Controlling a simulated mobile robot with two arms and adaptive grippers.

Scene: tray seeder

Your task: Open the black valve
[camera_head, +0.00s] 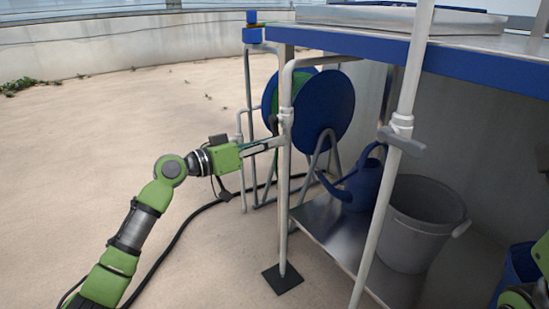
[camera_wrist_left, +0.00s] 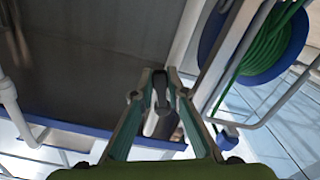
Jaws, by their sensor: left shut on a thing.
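The black valve (camera_head: 273,124) shows as a small dark handle on the slim upright pipe (camera_head: 284,190) at the centre of the head view. My left gripper (camera_head: 276,142) reaches in from the left to the pipe at the valve's height. In the left wrist view the black handle (camera_wrist_left: 159,80) lies between the two fingertips of my left gripper (camera_wrist_left: 156,95), which are shut on it. The fingers hide part of the valve, so its exact turn is hard to tell. My right gripper is not in view; only part of my right arm shows at the lower right.
A blue hose reel (camera_head: 325,105) stands behind the pipe. A second pipe with a grey valve handle (camera_head: 402,141) is to the right. A blue watering can (camera_head: 357,185) and a grey bucket (camera_head: 418,225) stand on the metal shelf. Open sandy floor lies at the left.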

